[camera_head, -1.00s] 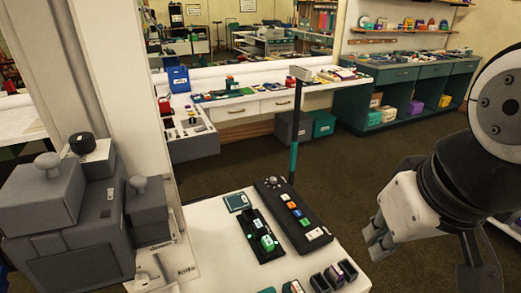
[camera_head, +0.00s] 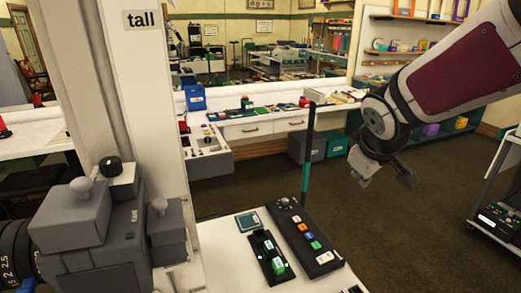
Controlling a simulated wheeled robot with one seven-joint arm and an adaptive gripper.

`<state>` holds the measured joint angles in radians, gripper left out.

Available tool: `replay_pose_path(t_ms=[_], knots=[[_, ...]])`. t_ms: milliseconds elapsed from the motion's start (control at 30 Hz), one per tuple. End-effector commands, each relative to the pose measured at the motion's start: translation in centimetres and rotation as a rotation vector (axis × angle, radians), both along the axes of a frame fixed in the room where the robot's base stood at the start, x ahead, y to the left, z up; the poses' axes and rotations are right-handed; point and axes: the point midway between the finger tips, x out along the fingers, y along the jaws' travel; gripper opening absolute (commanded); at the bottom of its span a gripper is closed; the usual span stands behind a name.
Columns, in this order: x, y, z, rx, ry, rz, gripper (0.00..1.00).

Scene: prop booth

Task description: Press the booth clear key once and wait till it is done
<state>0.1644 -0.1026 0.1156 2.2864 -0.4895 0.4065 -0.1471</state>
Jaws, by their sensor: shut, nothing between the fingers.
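A black key panel (camera_head: 305,237) lies on the white counter (camera_head: 215,240), with a column of small coloured keys and a white key (camera_head: 325,258) at its near end. The key labels are too small to read, so I cannot tell which is the clear key. Left of the panel, a black holder (camera_head: 262,244) carries a green block (camera_head: 278,266), with small green lights beside it. A small teal-framed screen (camera_head: 248,222) lies behind the holder. My gripper (camera_head: 382,172) is shut and empty, up in the air to the right of the panel, touching nothing.
A dark post (camera_head: 307,160) with a teal lower part rises behind the panel. A grey machine (camera_head: 105,235) with knobs stands at the left beside a white pillar (camera_head: 145,110). A shelf cart (camera_head: 500,190) stands at the right. Open floor lies beyond the counter.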

Motion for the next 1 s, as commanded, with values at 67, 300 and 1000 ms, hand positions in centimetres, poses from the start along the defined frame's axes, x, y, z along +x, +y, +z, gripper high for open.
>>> replay_pose_path(t_ms=[67,300,1000], knots=[[3.2,-0.1,-1.7,-0.029,0.000,0.085,0.00],[11.5,1.2,-8.0,-0.060,-0.041,0.378,0.00],[17.6,7.1,-20.7,0.083,-0.179,0.828,0.00]])
